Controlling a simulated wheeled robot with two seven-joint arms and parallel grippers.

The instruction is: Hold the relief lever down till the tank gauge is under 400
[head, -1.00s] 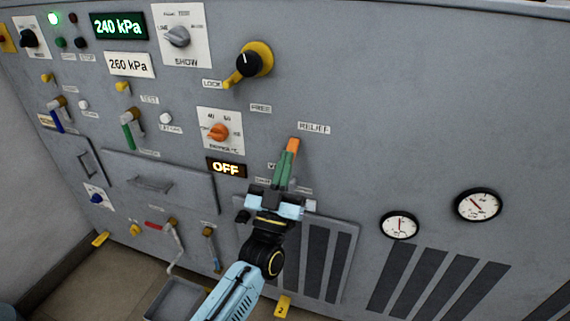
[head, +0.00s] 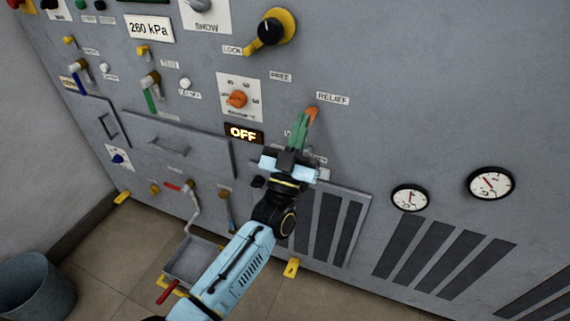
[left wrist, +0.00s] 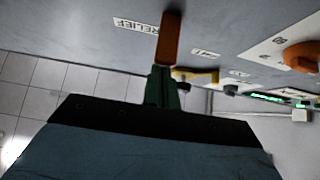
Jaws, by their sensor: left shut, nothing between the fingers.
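The relief lever (head: 312,112) has an orange handle and sits on the grey panel just below and left of the RELIEF label. My left gripper (head: 305,127), with green fingers, is shut and empty. Its tips are at the lower end of the orange handle; I cannot tell if they press on it. In the left wrist view the orange lever (left wrist: 169,40) stands straight ahead of the shut fingers (left wrist: 159,86). Two round dials, a left one (head: 410,197) and a right one (head: 490,183), are on the panel; I cannot tell which is the tank gauge. My right gripper is not in view.
A lit OFF sign (head: 243,133) and an orange rotary knob (head: 236,99) are left of the lever. A yellow-and-black selector (head: 271,31) is above, near a white 260 kPa plate (head: 150,28). Vent slots lie below. A grey tray (head: 192,262) and bucket (head: 36,287) are low left.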

